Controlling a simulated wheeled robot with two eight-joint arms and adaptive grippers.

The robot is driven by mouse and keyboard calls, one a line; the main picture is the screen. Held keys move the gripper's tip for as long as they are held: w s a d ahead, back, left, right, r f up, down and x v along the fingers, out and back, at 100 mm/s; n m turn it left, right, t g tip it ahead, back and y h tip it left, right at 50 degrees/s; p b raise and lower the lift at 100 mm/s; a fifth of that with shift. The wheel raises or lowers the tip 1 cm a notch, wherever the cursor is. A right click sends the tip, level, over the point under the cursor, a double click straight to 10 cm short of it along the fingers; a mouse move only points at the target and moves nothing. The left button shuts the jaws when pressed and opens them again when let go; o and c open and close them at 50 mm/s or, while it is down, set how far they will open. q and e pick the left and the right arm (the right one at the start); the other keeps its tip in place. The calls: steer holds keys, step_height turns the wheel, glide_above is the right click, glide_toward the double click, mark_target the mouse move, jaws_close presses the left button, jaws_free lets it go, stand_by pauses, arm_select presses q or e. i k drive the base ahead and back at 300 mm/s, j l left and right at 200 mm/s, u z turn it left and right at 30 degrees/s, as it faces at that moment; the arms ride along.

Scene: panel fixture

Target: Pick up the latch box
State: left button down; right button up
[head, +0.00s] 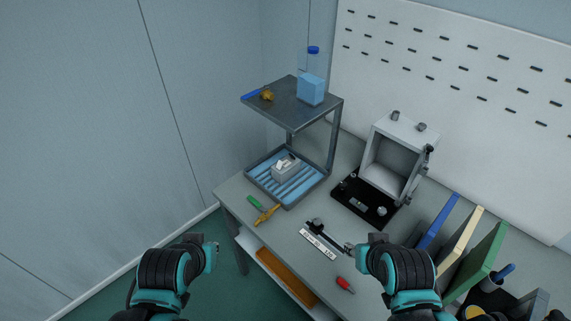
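A grey open-fronted box (374,150) with knobs on top and a dark latch-like fitting on its right edge stands at the back of the table. A small grey box (286,172) with a white top part sits in the blue-lined tray (318,183). I cannot tell for sure which one is the latch box. My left gripper (214,246) is off the table's left front, apart from both boxes. My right gripper (347,247) is over the table's front, at the end of a dark bar (323,234). The fingers are too small to read.
A raised shelf (290,103) holds a blue bottle (311,88) and a screwdriver-like tool (252,94). A black plate (362,208) lies before the open box. A label strip (318,244), yellow tool (267,215) and red item (345,285) lie in front. Upright boards (474,262) stand right.

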mark_target(290, 167)
steer(key=j+z, duration=0.2)
steer(key=z, duration=0.25)
steer(key=k+j+z, duration=0.2)
steer(key=z, duration=0.25)
steer(key=k+j+z, duration=0.1)
steer(key=z, duration=0.35)
